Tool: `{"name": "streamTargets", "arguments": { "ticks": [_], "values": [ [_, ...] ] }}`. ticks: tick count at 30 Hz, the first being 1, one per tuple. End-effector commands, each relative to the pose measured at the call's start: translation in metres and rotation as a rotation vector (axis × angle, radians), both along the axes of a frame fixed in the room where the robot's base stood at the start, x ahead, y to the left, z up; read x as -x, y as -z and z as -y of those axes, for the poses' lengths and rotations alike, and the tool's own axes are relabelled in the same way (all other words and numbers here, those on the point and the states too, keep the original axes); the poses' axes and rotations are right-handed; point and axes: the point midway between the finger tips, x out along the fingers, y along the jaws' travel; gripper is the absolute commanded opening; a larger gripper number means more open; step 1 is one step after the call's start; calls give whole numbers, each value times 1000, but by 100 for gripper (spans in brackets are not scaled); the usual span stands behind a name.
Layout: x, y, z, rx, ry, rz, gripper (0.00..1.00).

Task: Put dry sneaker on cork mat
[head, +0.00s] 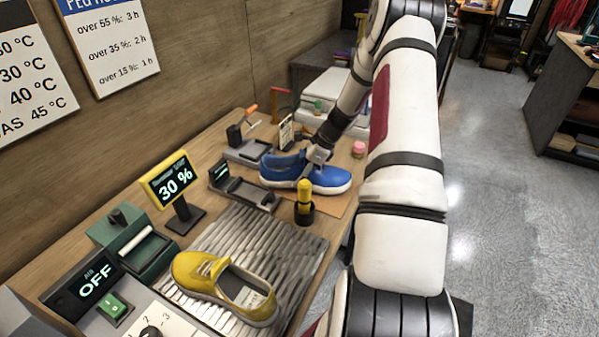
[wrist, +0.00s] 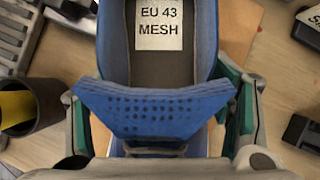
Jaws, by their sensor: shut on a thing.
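A blue sneaker (head: 322,178) with a white sole is at the far part of the bench, level or nearly so. Its insole label in the wrist view reads "EU 43 MESH" (wrist: 161,24). My gripper (head: 312,166) is shut on the blue sneaker, with one finger on each side of its upper in the wrist view (wrist: 160,118). The orange-brown cork mat (head: 338,204) shows under and in front of the sneaker; I cannot tell whether the sole touches it. A yellow sneaker (head: 205,273) lies on a ribbed metal tray (head: 262,238) nearer me.
A black cup with a yellow-handled tool (head: 305,205) stands close to the mat's near left. A "30 %" display (head: 173,181), a green roller device (head: 132,245) and an "AIR OFF" panel (head: 93,283) line the left. A pink jar (head: 358,149) stands behind the sneaker.

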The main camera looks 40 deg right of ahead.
Motion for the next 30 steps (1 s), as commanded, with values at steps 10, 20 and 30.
{"name": "streamTargets", "arguments": {
  "ticks": [10, 20, 30],
  "values": [
    [0, 6, 0, 0, 1, 0, 26],
    [0, 10, 0, 0, 1, 0, 84],
    [0, 11, 0, -1, 0, -1, 96]
  ]
}}
